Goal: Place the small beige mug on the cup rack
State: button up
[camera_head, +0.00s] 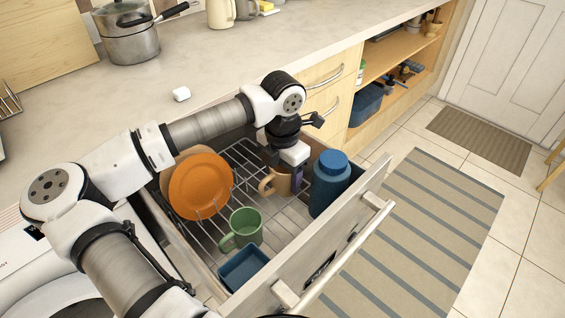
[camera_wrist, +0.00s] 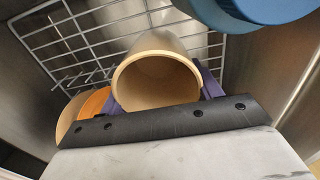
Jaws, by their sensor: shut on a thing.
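The small beige mug (camera_head: 271,184) is inside the open drawer in the head view, with its handle to the left. In the wrist view the mug (camera_wrist: 160,48) has its round mouth facing the camera. My gripper (camera_head: 287,176) is shut on the mug, with a purple finger on each side of it in the wrist view. A wire rack (camera_head: 242,158) lies in the drawer beside and behind the mug. It also shows behind the mug in the wrist view (camera_wrist: 80,42). I cannot tell whether the mug touches the wires.
An orange plate (camera_head: 201,187) stands left of the mug. A green mug (camera_head: 245,226) and a blue dish (camera_head: 243,268) are nearer the drawer front (camera_head: 325,245). A blue bottle (camera_head: 328,184) stands close on the right. The counter (camera_head: 240,55) edges the drawer behind.

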jog(key=shift+f+b, duration=0.1)
jog(key=shift+b, duration=0.3)
notch_tip(320, 180, down, 8)
jog(key=b, duration=0.8)
jog(key=o, duration=1.5)
jog(key=shift+c, duration=0.2)
notch_tip(320, 180, up, 14)
